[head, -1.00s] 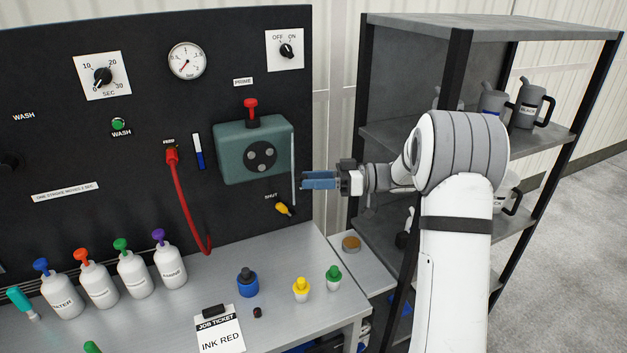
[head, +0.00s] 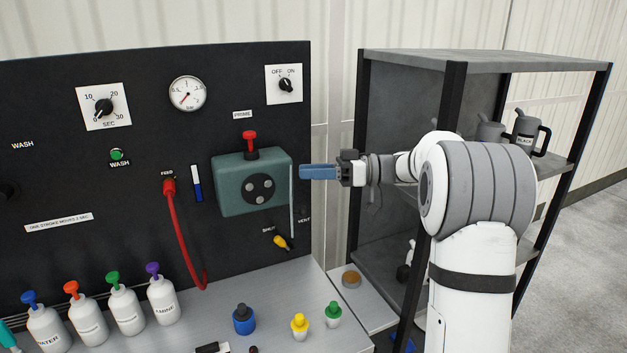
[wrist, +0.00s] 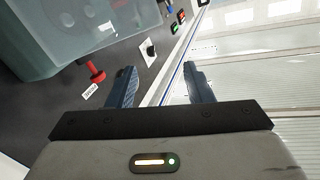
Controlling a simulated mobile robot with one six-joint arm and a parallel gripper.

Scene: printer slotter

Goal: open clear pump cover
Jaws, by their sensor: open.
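The clear pump cover (head: 291,202) is a thin transparent panel, seen nearly edge-on at the right side of the green pump box (head: 226,190) in the head view. In the wrist view the clear cover (wrist: 60,30) fills the upper left over the greenish pump. My gripper (head: 303,172) is just right of the cover's edge in the head view and appears apart from it. In the wrist view the blue fingers of my gripper (wrist: 158,84) are spread with nothing held between them.
A red-topped knob (head: 250,141) stands on the pump. A yellow valve handle (head: 280,241) is below it. A red hose (head: 184,245) hangs to the left. A grey shelf (head: 455,52) with pitchers stands behind my arm. Several bottles stand on the bench at lower left.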

